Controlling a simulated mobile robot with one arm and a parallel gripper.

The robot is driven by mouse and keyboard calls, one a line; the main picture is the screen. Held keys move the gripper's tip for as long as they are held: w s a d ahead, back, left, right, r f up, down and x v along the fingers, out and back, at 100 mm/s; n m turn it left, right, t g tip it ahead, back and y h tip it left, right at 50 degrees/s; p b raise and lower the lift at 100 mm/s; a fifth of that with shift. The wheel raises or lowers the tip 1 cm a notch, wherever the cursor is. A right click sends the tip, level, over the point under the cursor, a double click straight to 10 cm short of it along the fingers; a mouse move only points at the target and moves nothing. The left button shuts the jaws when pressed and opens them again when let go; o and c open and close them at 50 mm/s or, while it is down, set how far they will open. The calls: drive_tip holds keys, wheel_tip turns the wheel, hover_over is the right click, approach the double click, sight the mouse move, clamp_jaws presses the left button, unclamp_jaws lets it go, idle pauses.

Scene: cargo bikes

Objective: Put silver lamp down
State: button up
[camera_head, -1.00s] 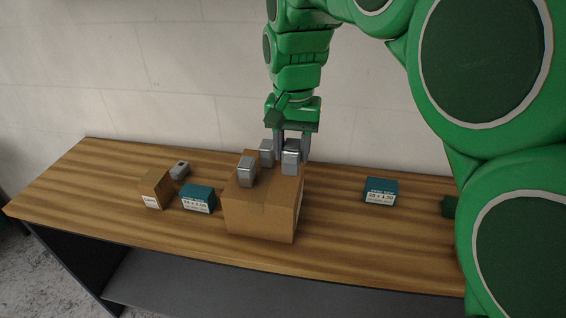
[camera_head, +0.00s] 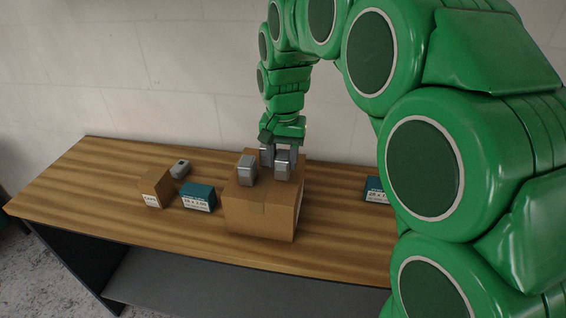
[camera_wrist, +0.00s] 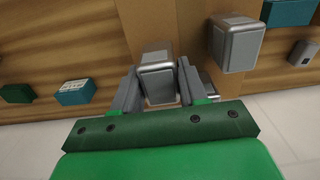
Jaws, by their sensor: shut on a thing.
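A silver lamp (camera_head: 283,166) is between the two fingers of my gripper (camera_head: 281,155), low over the top of a large cardboard box. It also shows in the wrist view (camera_wrist: 158,78), with one finger on each side. I cannot tell whether its underside touches the box. A second silver lamp (camera_head: 247,170) stands on the box to the left, seen in the wrist view (camera_wrist: 237,44) at upper right. A third silver lamp (camera_head: 266,156) is behind, partly hidden by my gripper.
The cardboard box (camera_head: 262,212) stands on a wooden table (camera_head: 330,225). Left of it are a teal box (camera_head: 198,197), a small brown box (camera_head: 155,188) and a small grey device (camera_head: 180,168). Another teal box (camera_head: 375,190) is at right, partly hidden by my arm.

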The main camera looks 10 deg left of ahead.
sight(283, 155)
drive_tip(key=shift+f, duration=0.85)
drive_tip(key=shift+f, duration=0.15)
drive_tip(key=o, duration=1.1)
wheel_tip(283, 155, up, 12)
drive_tip(key=shift+r, duration=0.15)
